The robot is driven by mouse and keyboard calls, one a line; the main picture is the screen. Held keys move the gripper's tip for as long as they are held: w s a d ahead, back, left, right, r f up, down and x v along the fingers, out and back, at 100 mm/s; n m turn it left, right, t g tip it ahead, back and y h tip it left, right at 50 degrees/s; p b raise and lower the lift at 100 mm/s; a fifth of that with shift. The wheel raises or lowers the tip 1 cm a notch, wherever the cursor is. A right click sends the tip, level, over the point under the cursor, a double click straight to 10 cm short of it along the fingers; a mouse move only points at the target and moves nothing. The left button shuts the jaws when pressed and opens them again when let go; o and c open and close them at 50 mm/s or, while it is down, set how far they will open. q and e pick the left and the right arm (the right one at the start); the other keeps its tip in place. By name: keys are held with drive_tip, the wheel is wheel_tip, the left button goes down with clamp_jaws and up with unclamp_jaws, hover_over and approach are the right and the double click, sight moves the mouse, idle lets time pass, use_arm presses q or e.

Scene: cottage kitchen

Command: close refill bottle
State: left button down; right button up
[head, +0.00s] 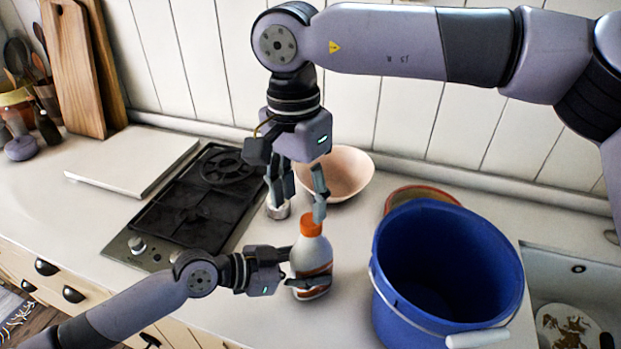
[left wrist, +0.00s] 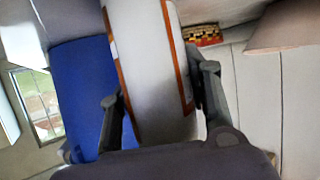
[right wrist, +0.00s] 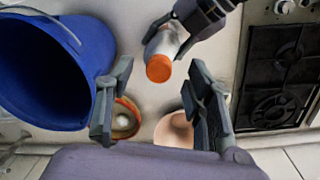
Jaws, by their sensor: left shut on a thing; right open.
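The refill bottle (head: 313,251) is white with orange markings and stands upright on the counter. An orange cap (head: 311,225) is on its top; the cap also shows in the right wrist view (right wrist: 159,68). I cannot tell how tight the cap is. My left gripper (head: 309,280) is shut around the lower body of the bottle, whose white side fills the middle of the left wrist view (left wrist: 150,70). My right gripper (head: 298,205) is open and points down above and just behind the cap. In the right wrist view its fingers (right wrist: 160,100) hold nothing.
A blue bucket (head: 392,255) with a wire handle stands close to the right of the bottle. Behind are a pink bowl (head: 350,172), a small metal cup (head: 277,210) and an orange-rimmed bowl (head: 425,192). A black gas hob (head: 195,205) lies to the left. The sink (head: 560,275) is at right.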

drive_tip(key=n, duration=0.2)
drive_tip(key=w+n, duration=0.1)
drive_tip(key=n, duration=0.1)
drive_tip(key=shift+d+r, duration=0.25)
drive_tip(key=shift+d, duration=0.05)
drive_tip(key=n, duration=0.3)
drive_tip(key=w+d+n, duration=0.1)
drive_tip(key=shift+r+n+t, duration=0.3)
drive_tip(key=shift+r+n, duration=0.05)
drive_tip(key=shift+n, duration=0.05)
drive_tip(key=shift+f, duration=4)
drive_tip(key=shift+c, duration=0.6)
clamp_jaws()
